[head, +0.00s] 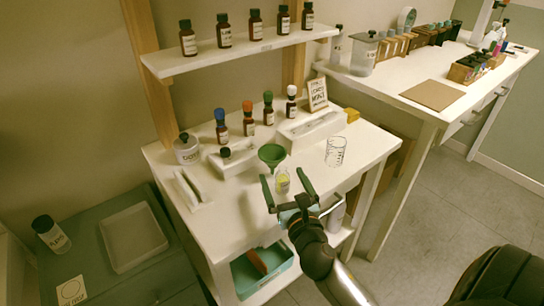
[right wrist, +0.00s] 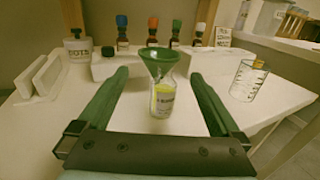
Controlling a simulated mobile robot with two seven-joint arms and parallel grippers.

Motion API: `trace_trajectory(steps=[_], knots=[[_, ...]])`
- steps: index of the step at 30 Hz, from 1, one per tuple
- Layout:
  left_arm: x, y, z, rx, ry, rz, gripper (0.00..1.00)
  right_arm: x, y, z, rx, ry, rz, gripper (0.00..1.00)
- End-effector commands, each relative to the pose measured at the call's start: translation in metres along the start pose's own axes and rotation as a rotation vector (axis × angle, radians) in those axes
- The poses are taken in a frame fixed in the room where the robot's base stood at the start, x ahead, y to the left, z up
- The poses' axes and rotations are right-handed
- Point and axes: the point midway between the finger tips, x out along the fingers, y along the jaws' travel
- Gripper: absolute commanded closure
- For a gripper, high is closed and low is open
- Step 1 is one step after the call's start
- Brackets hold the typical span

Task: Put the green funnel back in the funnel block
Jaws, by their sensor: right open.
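The green funnel (head: 271,153) stands on the small glass bottle (head: 283,183), its spout appearing to be in the neck. In the right wrist view the funnel (right wrist: 160,60) is upright above the bottle (right wrist: 161,102), which has yellow liquid and a label. My right gripper (head: 282,177) is open, its green fingers on either side of the bottle and apart from it. Two white blocks stand behind: one at left (head: 235,162) with a black-capped item, and a long one (head: 312,130) at right. Which one is the funnel block I cannot tell. My left gripper is out of view.
A glass beaker (head: 335,152) stands to the right of the bottle. Several capped bottles line the back, below a shelf (head: 235,50) of dark bottles. The table's front right is bare.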

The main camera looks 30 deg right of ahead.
Motion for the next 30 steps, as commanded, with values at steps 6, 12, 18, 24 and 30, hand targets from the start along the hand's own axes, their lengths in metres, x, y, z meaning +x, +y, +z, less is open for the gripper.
trace_trajectory(steps=[6,12,18,24,30], knots=[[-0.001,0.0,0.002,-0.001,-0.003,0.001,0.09,0.027,0.0,0.0,0.001,0.0,-0.001,0.0],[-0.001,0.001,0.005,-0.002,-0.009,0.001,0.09,0.04,0.0,0.002,0.003,-0.001,-0.001,0.0],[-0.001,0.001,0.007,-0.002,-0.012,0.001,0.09,0.068,0.0,0.004,0.003,0.0,-0.001,0.0],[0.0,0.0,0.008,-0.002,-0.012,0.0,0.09,0.082,0.0,0.004,0.002,0.002,0.0,0.0],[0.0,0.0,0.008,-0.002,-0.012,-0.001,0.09,0.082,0.0,0.004,0.003,0.002,0.0,0.0]])
